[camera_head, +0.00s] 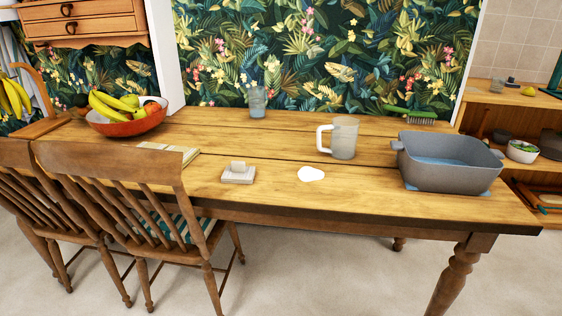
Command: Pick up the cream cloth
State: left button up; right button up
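A folded cream cloth (170,151) with a darker, greenish edge lies flat on the wooden table (390,199), towards its left part. It sits just behind the top of a chair back, which comes close to its near left edge in the picture. Neither of my grippers shows in the head view, so nothing can be seen of what they hold.
A pale block on a small dish (238,178), a white puddle (311,174), a mug (344,138), a grey basin (449,162), a glass (257,103), a brush (409,114) and a fruit bowl (126,124) stand about the table. Wooden chairs (108,163) block the front left.

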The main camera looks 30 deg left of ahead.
aim_at(238, 173)
jog(key=u, duration=0.2)
jog(key=i, duration=0.95)
jog(key=u, duration=1.15)
jog(key=i, duration=0.35)
jog(key=u, duration=0.35)
